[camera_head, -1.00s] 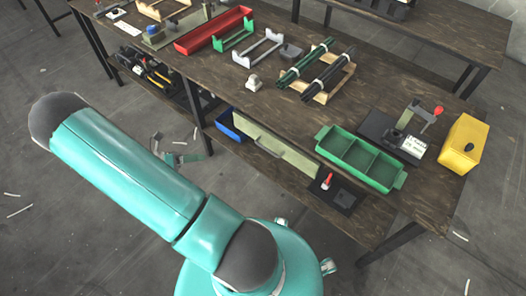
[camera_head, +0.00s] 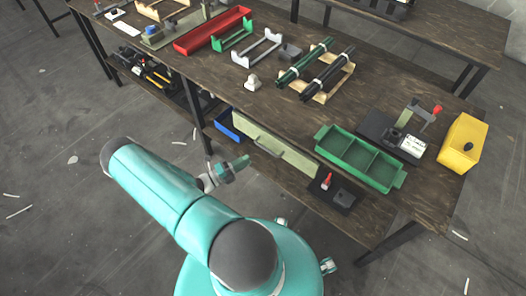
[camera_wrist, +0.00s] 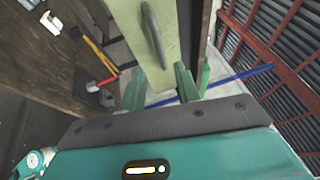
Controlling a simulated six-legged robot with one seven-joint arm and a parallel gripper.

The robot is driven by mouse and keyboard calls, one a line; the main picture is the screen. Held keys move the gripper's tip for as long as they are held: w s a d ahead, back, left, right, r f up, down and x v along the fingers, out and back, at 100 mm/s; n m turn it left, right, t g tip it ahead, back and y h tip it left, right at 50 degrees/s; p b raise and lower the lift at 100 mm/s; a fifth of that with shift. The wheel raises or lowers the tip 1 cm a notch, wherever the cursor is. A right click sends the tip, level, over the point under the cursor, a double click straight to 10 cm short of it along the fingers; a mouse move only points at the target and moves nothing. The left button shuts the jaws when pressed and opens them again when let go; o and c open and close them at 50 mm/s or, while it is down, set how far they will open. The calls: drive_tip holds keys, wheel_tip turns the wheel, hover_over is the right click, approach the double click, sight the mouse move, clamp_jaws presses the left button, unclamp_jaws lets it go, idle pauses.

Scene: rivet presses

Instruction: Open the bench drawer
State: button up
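The bench drawer has a pale green front (camera_head: 290,152) under the workbench top, and it looks shut. Its dark bar handle (camera_head: 267,150) shows on the front. In the wrist view the drawer front (camera_wrist: 170,62) is straight ahead, with the handle (camera_wrist: 154,38) at the upper middle. My gripper (camera_head: 238,164) is in front of the left part of the drawer, just short of the handle. In the wrist view my gripper (camera_wrist: 160,86) has its two green fingers apart with nothing between them, and the handle lies beyond the fingertips.
A blue bin (camera_head: 228,130) is just left of the drawer. A dark plate with a red-handled part (camera_head: 327,182) sits right of it. A green divided tray (camera_head: 322,133) stands on the bench (camera_head: 232,92) above. Open floor lies in front.

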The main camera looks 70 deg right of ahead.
drive_tip(key=x, duration=0.8)
drive_tip(key=shift+s+d, duration=0.25)
clamp_jaws()
